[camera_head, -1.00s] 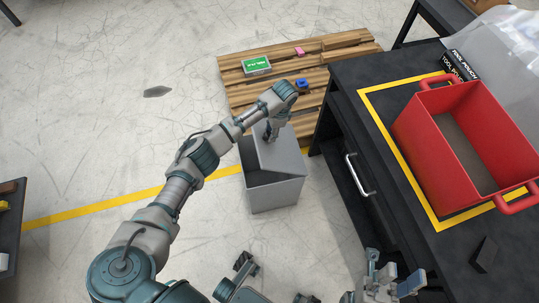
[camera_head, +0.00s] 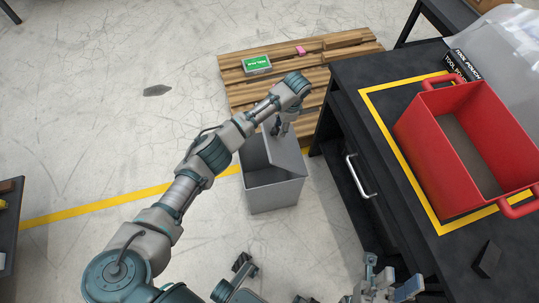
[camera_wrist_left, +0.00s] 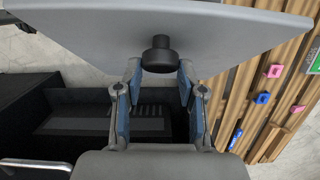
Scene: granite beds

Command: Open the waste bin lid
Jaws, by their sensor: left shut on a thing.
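The grey waste bin (camera_head: 273,197) stands on the floor between the pallet and the black workbench. Its grey lid (camera_head: 287,155) is tilted up steeply, and part of the dark bin interior shows. In the left wrist view the lid (camera_wrist_left: 90,28) spans the top, with a black round knob (camera_wrist_left: 158,55) on it. My left gripper (camera_head: 279,130) is at the lid; in the wrist view its two blue-padded fingers (camera_wrist_left: 160,75) are shut on the knob. My right gripper (camera_head: 392,282) is low in the head view, away from the bin, its fingers apart and empty.
The black workbench (camera_head: 349,100) with a drawer handle (camera_head: 360,176) stands close right of the bin, carrying a red crate (camera_head: 420,125). A wooden pallet (camera_head: 235,92) lies behind, with a green box (camera_head: 257,64) and a pink piece (camera_head: 300,50). Floor on the left is largely clear.

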